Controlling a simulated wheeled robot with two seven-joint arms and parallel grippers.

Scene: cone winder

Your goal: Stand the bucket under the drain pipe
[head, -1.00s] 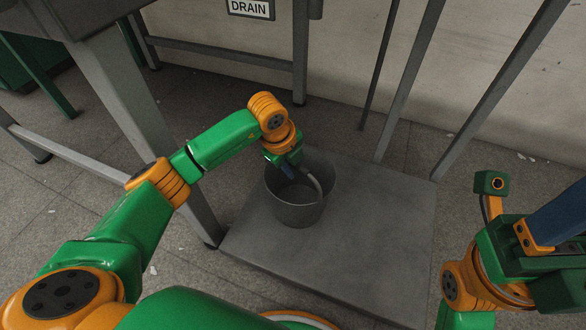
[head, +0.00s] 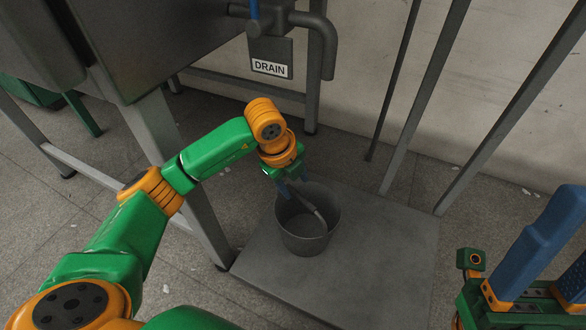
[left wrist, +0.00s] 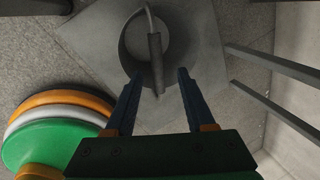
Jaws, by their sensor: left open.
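The grey bucket (head: 305,240) stands upright on a low grey platform, and it also shows from above in the left wrist view (left wrist: 128,52). Its handle (left wrist: 155,62), with a thicker grip, lies across its mouth. The drain pipe (head: 328,55) bends downward beside the DRAIN sign (head: 271,68), above and behind the bucket. The bucket stands in front of the pipe on the floor side. My right gripper (head: 556,235) is open and empty at lower right.
The platform (head: 385,250) has bare room to the right of and in front of the bucket. Slanted metal posts (head: 425,95) rise behind it. A machine leg (head: 170,150) stands left, under a large grey housing (head: 150,45). A pale wall closes the back.

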